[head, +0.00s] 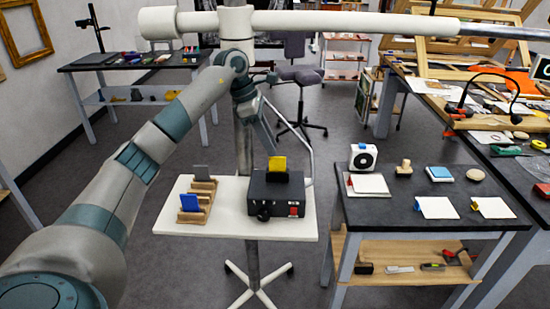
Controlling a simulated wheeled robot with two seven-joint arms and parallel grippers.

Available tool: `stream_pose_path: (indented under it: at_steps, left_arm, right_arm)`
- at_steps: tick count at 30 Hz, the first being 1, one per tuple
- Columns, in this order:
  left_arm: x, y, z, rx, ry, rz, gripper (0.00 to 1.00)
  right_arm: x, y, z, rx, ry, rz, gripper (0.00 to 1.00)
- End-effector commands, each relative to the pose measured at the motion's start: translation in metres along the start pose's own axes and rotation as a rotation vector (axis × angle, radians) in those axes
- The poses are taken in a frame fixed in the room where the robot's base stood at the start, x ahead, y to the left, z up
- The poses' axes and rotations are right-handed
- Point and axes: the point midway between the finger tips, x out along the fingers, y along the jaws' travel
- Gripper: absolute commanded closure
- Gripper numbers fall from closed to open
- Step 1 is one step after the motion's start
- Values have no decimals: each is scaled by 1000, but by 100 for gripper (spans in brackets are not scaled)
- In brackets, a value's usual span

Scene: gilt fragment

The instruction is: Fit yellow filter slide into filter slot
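The yellow filter slide (277,163) stands upright at the top of a black box (262,193) on a small white table. Its lower edge meets a dark holder (277,177) on the box, which looks like the filter slot; I cannot tell how deep the slide sits. My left arm comes in from the left, and its dark gripper (272,147) points down just above and left of the yellow slide. The fingertips are too small and dark to tell whether they touch it or are open. My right gripper is not in view.
Wooden racks (207,190) left of the box hold a blue slide (189,202) and a grey slide (201,171). A white boom (350,24) on a column crosses above. A dark table (400,211) with small items stands at right. The white table's front left (180,228) is clear.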

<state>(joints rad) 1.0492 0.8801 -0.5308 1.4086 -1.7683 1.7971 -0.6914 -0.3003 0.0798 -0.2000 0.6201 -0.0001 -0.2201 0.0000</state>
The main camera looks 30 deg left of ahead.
Motion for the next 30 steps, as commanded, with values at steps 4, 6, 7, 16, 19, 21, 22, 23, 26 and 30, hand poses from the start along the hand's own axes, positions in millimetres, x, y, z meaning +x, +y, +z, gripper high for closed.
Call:
stream_pose_path:
  at_steps: [4, 6, 7, 16, 19, 21, 22, 23, 26, 30]
  left_arm:
    - [-26, 1, -1, -1, -1, 3, 76]
    - [-36, 1, 0, -1, -1, 3, 76]
    - [-39, 1, 0, -1, 0, 3, 76]
    - [-58, 0, 0, -1, 1, -1, 76]
    - [-58, 0, 0, -1, 1, -1, 76]
    - [-58, 0, 0, -1, 1, -1, 76]
    - [-58, 0, 0, -1, 1, -1, 76]
    - [-58, 0, 0, -1, 1, -1, 76]
    - [-58, 0, 0, -1, 1, -1, 76]
    - [-58, 0, 0, -1, 1, 0, 76]
  right_arm:
    - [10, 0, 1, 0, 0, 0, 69]
    - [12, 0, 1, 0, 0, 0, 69]
    - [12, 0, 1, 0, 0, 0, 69]
    - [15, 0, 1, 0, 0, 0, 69]
    - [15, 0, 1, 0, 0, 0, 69]
    - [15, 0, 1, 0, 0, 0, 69]
    - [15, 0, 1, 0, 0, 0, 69]
    - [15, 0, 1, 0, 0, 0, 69]
    - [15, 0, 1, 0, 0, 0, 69]
    - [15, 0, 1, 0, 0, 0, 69]
